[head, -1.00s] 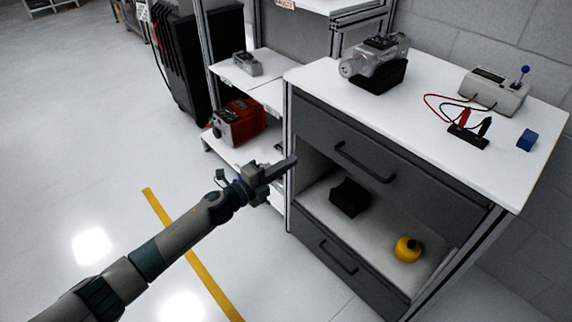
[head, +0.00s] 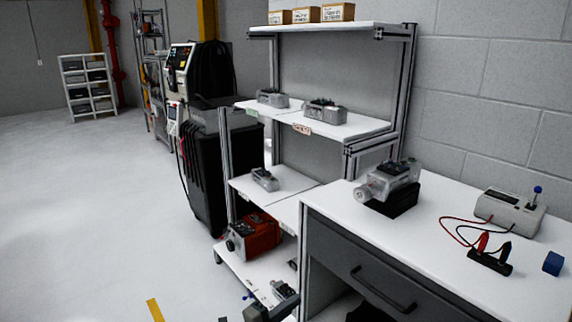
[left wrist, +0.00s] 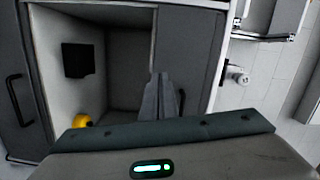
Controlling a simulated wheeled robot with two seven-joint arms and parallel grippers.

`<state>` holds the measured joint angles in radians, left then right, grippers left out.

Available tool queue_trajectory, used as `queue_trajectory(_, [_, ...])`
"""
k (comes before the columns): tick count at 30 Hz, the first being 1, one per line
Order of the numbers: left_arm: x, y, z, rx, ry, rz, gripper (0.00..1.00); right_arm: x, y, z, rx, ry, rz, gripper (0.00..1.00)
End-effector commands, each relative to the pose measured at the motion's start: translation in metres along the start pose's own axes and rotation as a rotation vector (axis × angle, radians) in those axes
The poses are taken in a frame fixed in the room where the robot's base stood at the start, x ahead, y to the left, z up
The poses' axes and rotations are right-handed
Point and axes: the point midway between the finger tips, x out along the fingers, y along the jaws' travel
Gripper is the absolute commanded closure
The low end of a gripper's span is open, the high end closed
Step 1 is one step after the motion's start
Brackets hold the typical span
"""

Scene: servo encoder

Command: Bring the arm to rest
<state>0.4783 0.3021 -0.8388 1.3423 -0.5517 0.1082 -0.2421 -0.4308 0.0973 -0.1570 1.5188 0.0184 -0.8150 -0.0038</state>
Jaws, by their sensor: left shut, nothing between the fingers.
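My left gripper (head: 283,300) shows only at the bottom edge of the head view, left of the workbench's corner. Most of my left arm is below the picture. In the left wrist view my left gripper (left wrist: 162,85) has its two fingers together, with nothing between them. The fingers stand in front of the cabinet's open compartment (left wrist: 122,55). My right gripper is in no view.
The workbench (head: 465,280) holds a grey servo motor (head: 390,182) on a black stand, a tester box (head: 510,212) and a blue block (head: 553,263). A shelf rack (head: 270,184) stands left of it. A yellow object (left wrist: 82,120) lies in the compartment. Floor at left is clear.

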Motion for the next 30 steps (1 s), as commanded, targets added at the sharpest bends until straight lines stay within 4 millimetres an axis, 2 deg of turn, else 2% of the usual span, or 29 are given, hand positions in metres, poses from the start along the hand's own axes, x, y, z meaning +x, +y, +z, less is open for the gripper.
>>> queue_trajectory(1, [-0.011,0.019,0.005,-0.081,-0.048,0.013,1.00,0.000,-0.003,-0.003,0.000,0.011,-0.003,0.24])
queue_trajectory(5, [-0.045,0.075,0.024,-0.311,-0.196,0.045,1.00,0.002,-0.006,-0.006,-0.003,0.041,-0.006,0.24])
queue_trajectory(9, [-0.097,0.144,0.039,-0.563,-0.374,0.084,1.00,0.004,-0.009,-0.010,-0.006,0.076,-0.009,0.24])
queue_trajectory(14, [-0.164,0.222,0.042,-0.810,-0.566,0.131,1.00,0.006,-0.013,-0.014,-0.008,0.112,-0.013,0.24])
queue_trajectory(20, [-0.255,0.308,0.025,-1.074,-0.794,0.183,1.00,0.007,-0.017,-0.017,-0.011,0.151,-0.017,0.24])
queue_trajectory(24, [-0.322,0.361,0.001,-1.236,-0.950,0.217,1.00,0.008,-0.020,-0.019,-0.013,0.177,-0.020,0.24])
queue_trajectory(27, [-0.367,0.391,-0.019,-1.337,-1.052,0.236,1.00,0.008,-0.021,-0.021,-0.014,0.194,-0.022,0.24])
queue_trajectory(30, [-0.404,0.413,-0.036,-1.413,-1.135,0.250,1.00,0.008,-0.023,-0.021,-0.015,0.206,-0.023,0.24])
